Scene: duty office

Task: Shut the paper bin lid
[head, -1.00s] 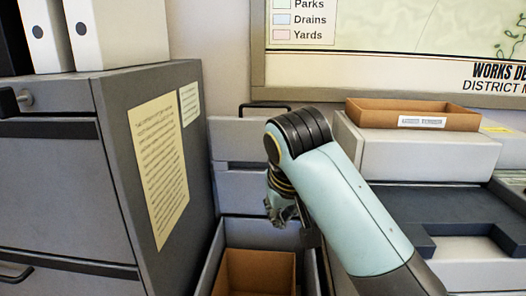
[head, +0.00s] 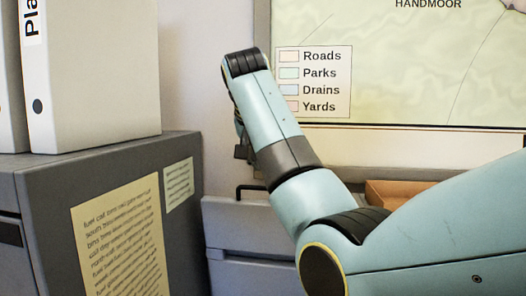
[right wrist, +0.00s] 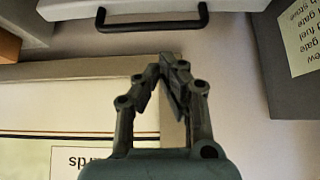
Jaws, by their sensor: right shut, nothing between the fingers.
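The paper bin's grey lid (head: 235,224) stands raised against the wall in the head view. A black bar handle (head: 252,188) is on its top edge. The handle also shows across the top of the right wrist view (right wrist: 152,26), with the lid's grey edge (right wrist: 150,8) behind it. My right gripper (right wrist: 172,65) is shut and empty, apart from the handle, in front of the wall and map frame. In the head view the gripper (head: 242,152) is mostly hidden beside my arm, above the lid. The bin's opening is out of view. My left gripper is not in view.
A grey cabinet (head: 40,175) with pinned notes and white binders (head: 95,75) stands at the left. A framed map (head: 400,70) hangs behind. A cardboard tray (head: 390,190) sits at the right, partly behind my arm. Bare wall lies between cabinet and map.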

